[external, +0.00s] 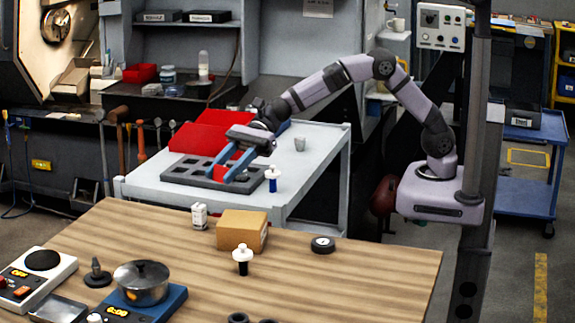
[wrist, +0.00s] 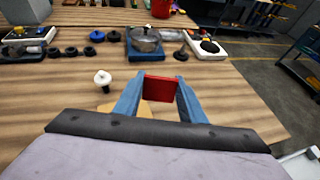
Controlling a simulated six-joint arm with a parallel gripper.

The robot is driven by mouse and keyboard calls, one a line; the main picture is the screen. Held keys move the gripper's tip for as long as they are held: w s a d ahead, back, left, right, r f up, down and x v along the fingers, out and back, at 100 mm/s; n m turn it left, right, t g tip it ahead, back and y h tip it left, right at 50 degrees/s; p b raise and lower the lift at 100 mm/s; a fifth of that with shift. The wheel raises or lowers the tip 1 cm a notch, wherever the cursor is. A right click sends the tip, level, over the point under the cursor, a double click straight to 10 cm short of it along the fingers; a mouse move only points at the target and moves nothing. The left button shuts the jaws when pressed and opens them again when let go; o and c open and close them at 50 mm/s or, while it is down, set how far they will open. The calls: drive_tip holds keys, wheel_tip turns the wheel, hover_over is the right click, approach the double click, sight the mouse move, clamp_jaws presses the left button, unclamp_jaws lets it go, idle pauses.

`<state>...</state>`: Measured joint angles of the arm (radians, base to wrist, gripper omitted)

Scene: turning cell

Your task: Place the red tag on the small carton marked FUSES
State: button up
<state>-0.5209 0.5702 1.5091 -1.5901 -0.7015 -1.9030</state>
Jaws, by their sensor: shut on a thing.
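My gripper (external: 224,174) is shut on a red tag (wrist: 160,88), held between the blue fingertips in the wrist view. In the external view the gripper shows in front of a grey slotted tray on the white cart; its height over it is hard to judge. I cannot read a FUSES marking on either. In the wrist view, a tan piece, probably the brown carton, is mostly hidden by the gripper.
The grey tray (external: 178,178) and red bins (external: 200,137) sit on the white cart (external: 310,182). A white-topped black knob (external: 242,260) and black disc (external: 322,245) are near the brown carton. A pot (external: 142,284) stands farther left. The table's right part is clear.

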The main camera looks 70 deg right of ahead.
sight(243, 218)
drive_tip(key=s+a+r+n+g, duration=0.1)
drive_tip(key=s+n+g, duration=0.2)
drive_tip(key=s+g, duration=0.15)
drive_tip(key=shift+t+y, duration=0.3)
drive_tip(key=shift+t, duration=0.15)
drive_tip(key=shift+s+a+f+p, duration=0.1)
drive_tip(key=shift+f+p, duration=0.2)
drive_tip(key=shift+f, duration=1.25)
drive_tip(key=shift+s+d+f+p, duration=0.15)
drive_tip(key=shift+f+p, duration=0.15)
drive_tip(key=shift+f, duration=1.3)
drive_tip(key=shift+s+a+f+p, duration=0.15)
drive_tip(key=shift+f+p, duration=0.15)
drive_tip(key=shift+f, duration=1.45)
drive_tip(key=shift+f+b, duration=0.15)
drive_tip(key=shift+b, duration=0.15)
drive_tip(key=o, duration=1)
drive_tip(key=shift+r+p, duration=0.3)
drive_tip(key=shift+p, duration=0.1)
drive_tip(key=b+v, duration=0.3)
drive_tip(key=v, duration=0.9)
